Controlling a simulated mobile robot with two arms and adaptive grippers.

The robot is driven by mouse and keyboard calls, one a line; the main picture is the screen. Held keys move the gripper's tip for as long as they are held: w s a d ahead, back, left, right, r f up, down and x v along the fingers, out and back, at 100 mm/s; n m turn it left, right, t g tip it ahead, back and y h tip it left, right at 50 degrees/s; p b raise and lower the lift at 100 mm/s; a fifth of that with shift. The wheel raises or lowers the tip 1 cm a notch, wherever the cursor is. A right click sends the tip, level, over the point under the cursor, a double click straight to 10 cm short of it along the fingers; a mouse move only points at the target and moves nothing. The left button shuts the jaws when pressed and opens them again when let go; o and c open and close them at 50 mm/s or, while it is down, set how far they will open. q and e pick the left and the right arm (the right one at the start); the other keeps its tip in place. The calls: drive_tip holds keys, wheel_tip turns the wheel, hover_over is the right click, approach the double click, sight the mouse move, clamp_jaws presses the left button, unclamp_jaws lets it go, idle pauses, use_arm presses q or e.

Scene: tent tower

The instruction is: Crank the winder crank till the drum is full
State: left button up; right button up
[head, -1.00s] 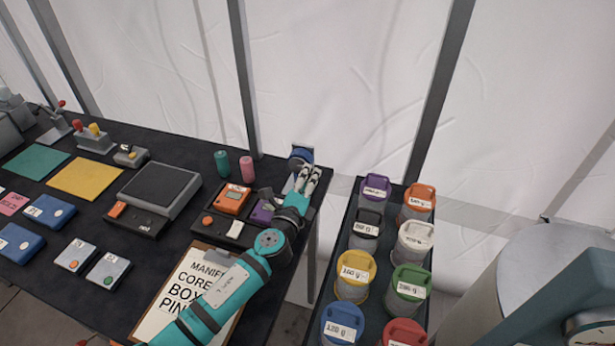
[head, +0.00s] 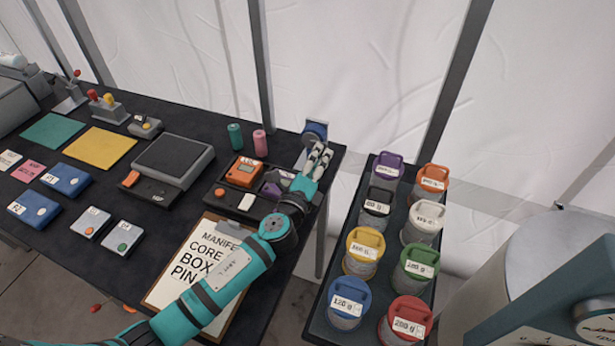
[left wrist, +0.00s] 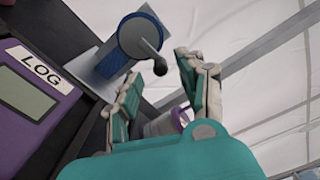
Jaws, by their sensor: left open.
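The winder (head: 314,129) stands at the right end of the dark table, a blue drum on a grey bracket. In the left wrist view the winder's round grey-blue face (left wrist: 138,34) shows, with a short crank ending in a dark knob (left wrist: 160,67). My left gripper (head: 320,152) is just in front of the winder in the head view. In the left wrist view its fingers (left wrist: 153,88) are spread, with the knob near and beyond their tips; nothing is held. How full the drum is cannot be told. My right gripper is not in view.
A purple LOG device (left wrist: 35,85) sits close beside the gripper. An orange meter (head: 243,172), pink cylinder (head: 260,142) and clipboard (head: 160,285) are nearby. Several labelled weight canisters (head: 362,248) stand on a separate dark stand at right, across a gap.

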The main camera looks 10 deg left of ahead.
use_arm(q)
drive_tip(key=s, duration=0.3)
drive_tip(key=s+a, duration=0.1)
drive_tip(key=s, duration=0.2)
drive_tip(key=s+a, duration=0.1)
drive_tip(key=s, duration=0.2)
drive_tip(key=shift+s, duration=0.1)
